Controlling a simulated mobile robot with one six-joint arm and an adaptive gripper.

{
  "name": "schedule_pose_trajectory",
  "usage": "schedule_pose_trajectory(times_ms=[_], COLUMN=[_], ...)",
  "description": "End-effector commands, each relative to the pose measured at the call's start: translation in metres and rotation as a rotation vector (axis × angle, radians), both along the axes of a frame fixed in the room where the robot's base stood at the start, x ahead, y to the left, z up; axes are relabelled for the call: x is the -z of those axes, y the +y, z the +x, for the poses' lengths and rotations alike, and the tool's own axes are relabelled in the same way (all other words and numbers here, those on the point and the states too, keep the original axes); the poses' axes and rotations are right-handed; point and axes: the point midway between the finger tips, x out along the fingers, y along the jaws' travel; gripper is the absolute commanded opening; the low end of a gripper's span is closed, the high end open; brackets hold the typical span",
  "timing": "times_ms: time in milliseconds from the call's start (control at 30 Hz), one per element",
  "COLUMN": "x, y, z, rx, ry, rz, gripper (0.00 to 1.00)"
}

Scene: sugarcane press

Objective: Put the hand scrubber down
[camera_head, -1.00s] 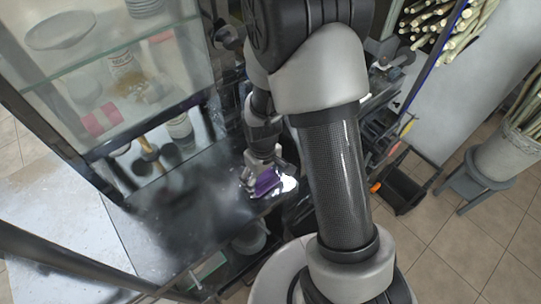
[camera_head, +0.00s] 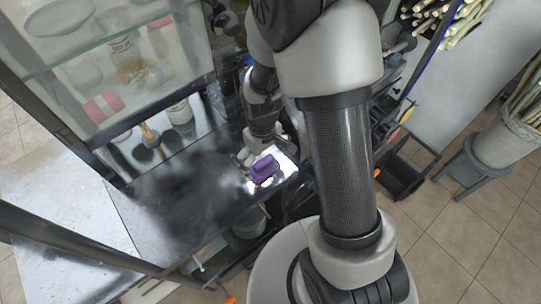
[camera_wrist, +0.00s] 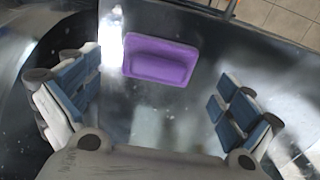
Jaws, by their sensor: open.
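The purple hand scrubber (camera_head: 264,168) lies on the dark shiny counter (camera_head: 165,205), near its right end. It also shows in the wrist view (camera_wrist: 160,60), lying apart from both fingers and ahead of the space between them. My gripper (camera_wrist: 155,110) is open and empty, with one blue-padded finger at the left and one at the right. In the head view my gripper (camera_head: 250,150) is just behind the scrubber, partly hidden by it and by my arm.
A glass display case (camera_head: 120,60) with bottles and dishes stands behind the counter. A brush (camera_head: 150,138) stands near the glass. The counter's left part is clear. A grey stool (camera_head: 475,165) bearing a bucket of cane stands on the tiled floor at right.

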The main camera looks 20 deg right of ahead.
Motion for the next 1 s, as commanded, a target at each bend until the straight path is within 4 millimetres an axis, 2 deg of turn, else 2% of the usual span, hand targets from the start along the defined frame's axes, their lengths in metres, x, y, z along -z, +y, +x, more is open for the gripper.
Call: schedule_pose_trajectory(times_ms=[33,200,400,567,667,767,867,1000], x=[-0.016,-0.055,-0.085,-0.099,-0.119,-0.154,-0.194,-0.239], y=[0.000,0.000,0.000,0.000,0.000,0.000,0.000,0.000], z=[0.001,0.000,-0.001,-0.002,-0.006,-0.016,-0.035,-0.070], rx=[0.000,0.000,0.000,0.004,0.020,0.055,0.102,0.169], ry=[-0.006,-0.005,-0.002,-0.007,-0.034,-0.085,-0.147,-0.232], rz=[0.000,0.000,0.000,0.000,0.001,0.003,0.008,0.022], gripper=[0.99,0.99,0.99,0.99,0.99,0.99,0.99,0.99])
